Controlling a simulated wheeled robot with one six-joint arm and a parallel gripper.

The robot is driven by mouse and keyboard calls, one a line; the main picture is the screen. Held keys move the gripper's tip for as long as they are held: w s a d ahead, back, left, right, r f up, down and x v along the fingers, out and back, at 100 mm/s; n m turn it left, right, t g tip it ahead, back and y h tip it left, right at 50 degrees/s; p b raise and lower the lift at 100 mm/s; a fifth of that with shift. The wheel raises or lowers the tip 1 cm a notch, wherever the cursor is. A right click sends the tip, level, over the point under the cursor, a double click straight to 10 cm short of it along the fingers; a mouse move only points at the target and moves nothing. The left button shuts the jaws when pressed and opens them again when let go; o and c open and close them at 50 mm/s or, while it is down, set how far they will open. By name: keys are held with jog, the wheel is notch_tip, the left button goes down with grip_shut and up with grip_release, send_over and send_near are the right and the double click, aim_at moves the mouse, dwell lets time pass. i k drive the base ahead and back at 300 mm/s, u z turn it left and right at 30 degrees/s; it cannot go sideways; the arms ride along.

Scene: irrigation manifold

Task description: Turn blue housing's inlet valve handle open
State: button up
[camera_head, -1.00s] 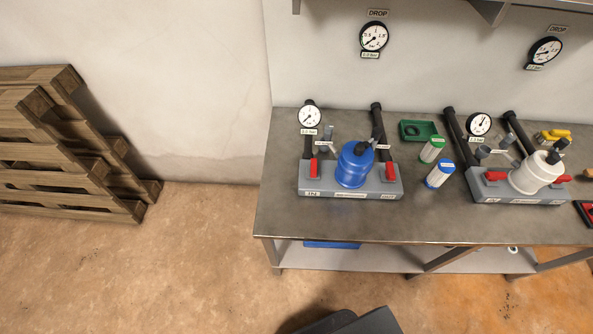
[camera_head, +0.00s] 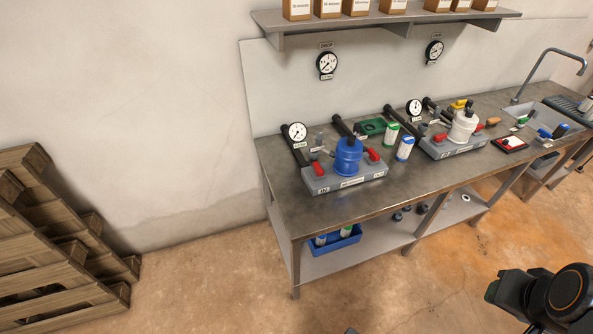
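The blue housing (camera_head: 348,157) stands upright on a grey manifold block (camera_head: 346,183) on the metal bench. One red valve handle (camera_head: 318,169) is on the block left of the housing and another red valve handle (camera_head: 373,154) is right of it. Both look turned toward the block's front, across the pipe line. The block's labels are too small to read, so I cannot tell which side is the inlet. A dark part of my arm shows at the lower right, well away from the housing. My gripper's fingers are not visible.
A white housing (camera_head: 462,125) on a second block stands to the right. Green and blue-banded cartridges (camera_head: 404,148) stand between them. A blue bin (camera_head: 336,238) sits on the lower shelf.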

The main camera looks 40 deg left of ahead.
aim_at(318, 169)
jog(key=u, duration=1.7)
jog(key=i, duration=1)
